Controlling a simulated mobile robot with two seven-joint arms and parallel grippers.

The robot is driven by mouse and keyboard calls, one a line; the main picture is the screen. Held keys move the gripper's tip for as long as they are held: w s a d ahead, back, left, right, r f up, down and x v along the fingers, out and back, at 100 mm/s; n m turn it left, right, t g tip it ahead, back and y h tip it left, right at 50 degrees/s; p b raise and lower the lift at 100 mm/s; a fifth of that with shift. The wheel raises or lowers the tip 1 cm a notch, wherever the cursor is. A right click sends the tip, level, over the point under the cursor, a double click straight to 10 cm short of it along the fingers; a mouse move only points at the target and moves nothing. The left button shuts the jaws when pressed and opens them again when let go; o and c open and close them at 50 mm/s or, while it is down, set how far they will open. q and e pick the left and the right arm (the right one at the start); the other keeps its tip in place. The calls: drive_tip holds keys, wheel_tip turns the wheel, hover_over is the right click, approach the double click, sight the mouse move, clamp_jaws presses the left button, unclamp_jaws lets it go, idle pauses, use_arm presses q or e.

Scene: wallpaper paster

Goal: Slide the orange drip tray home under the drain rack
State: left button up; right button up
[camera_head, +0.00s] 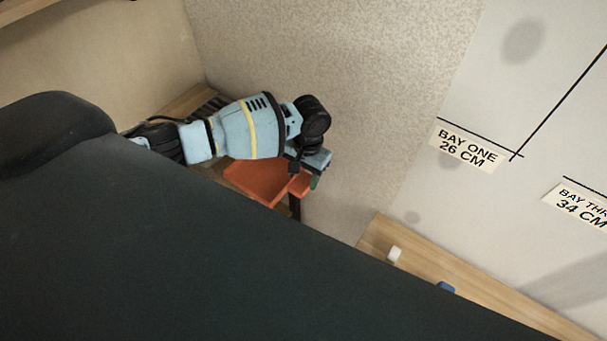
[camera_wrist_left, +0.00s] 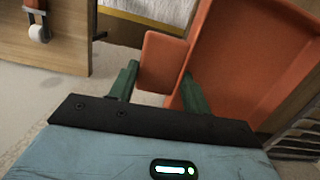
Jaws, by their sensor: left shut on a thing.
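The orange drip tray (camera_head: 258,184) shows in the head view below my left forearm, partly hidden by it. In the left wrist view the tray (camera_wrist_left: 245,55) fills the upper right, with its raised walls and an orange front tab (camera_wrist_left: 163,60). My left gripper (camera_wrist_left: 160,76) has its two green fingers on either side of this tab and is shut on it. In the head view the gripper (camera_head: 312,168) is at the tray's right end. Dark slats, apparently the drain rack (camera_head: 213,106), show behind my arm; slats (camera_wrist_left: 298,135) also show at the wrist view's right edge. My right gripper is out of view.
A speckled wall (camera_head: 345,120) rises close beyond the gripper. A wooden ledge (camera_head: 425,262) carries a small white item (camera_head: 394,254) and a blue item (camera_head: 446,287). A wooden panel (camera_wrist_left: 50,50) with a white roll stands at the wrist view's left. Pale floor lies between.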

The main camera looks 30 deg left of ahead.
sight(257, 158)
use_arm(q)
drive_tip(key=shift+a, duration=0.1)
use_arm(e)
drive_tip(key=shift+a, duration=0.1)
use_arm(q)
drive_tip(key=shift+w+a, duration=0.15)
drive_tip(key=shift+a, duration=1.25)
drive_tip(key=shift+w+a, duration=0.2)
drive_tip(key=shift+a, duration=0.9)
drive_tip(key=shift+w+a, duration=0.2)
drive_tip(key=shift+a, duration=1.15)
drive_tip(key=shift+w+a, duration=0.15)
drive_tip(key=shift+a, duration=1.25)
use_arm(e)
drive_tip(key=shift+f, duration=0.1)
use_arm(q)
drive_tip(key=shift+w+a, duration=0.1)
drive_tip(key=shift+a, duration=0.65)
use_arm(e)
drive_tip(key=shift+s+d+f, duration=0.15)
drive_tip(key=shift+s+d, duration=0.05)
